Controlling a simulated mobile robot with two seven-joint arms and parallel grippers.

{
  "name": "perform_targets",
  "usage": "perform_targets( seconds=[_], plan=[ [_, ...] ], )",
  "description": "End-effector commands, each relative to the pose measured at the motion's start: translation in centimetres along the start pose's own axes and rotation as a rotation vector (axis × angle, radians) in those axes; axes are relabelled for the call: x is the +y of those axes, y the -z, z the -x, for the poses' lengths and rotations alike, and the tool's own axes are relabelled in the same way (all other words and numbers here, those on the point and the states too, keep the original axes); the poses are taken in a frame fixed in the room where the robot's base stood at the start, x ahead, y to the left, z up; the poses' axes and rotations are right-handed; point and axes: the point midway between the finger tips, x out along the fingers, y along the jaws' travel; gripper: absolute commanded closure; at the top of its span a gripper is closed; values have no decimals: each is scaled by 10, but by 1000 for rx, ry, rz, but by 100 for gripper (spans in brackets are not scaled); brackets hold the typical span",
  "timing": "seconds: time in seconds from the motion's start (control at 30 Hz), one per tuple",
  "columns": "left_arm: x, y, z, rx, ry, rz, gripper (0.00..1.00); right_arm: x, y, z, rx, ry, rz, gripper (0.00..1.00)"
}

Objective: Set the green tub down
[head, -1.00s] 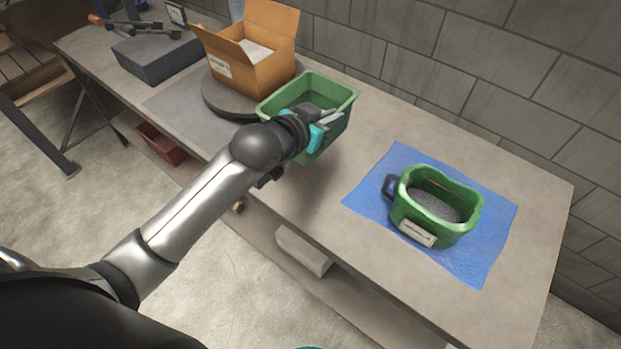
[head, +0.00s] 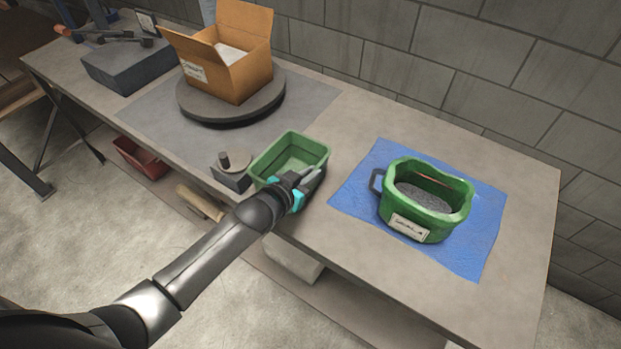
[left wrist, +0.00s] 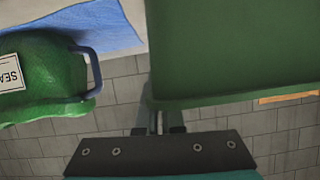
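The rectangular green tub (head: 291,150) looks empty and is close to the bench's front edge, left of the blue mat. My left gripper (head: 308,178) is at its near right side, with the fingers closed on its wall. In the left wrist view the tub's side (left wrist: 235,50) fills the upper right, and the fingers (left wrist: 157,122) meet its rim. The tub looks about level. I cannot tell whether its base touches the bench. My right gripper is not in view.
A labelled green container with a handle (head: 424,222) holds grey material on a blue mat (head: 352,195). A cardboard box (head: 238,82) stands on a round dark turntable (head: 233,112). A small dark block with a knob (head: 231,178) sits just left of the tub.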

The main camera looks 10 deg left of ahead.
Motion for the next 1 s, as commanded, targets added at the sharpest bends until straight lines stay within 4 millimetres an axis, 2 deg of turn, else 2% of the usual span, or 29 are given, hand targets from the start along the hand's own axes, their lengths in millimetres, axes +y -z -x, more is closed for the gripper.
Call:
perform_targets(
  seconds=[0.1, 0.53, 0.6, 0.8, 1.0],
  plan=[
    [0, -11, -6, 2, 1, -1, 100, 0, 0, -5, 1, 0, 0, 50],
    [1, -16, -8, 3, 1, -1, 100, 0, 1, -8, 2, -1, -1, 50],
    [1, -15, -7, 2, 0, -1, 88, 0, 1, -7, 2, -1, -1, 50],
    [1, -15, -7, 1, 0, -1, 66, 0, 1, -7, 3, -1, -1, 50],
    [1, -15, -7, 1, 0, 0, 66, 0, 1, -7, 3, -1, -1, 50]
  ],
)
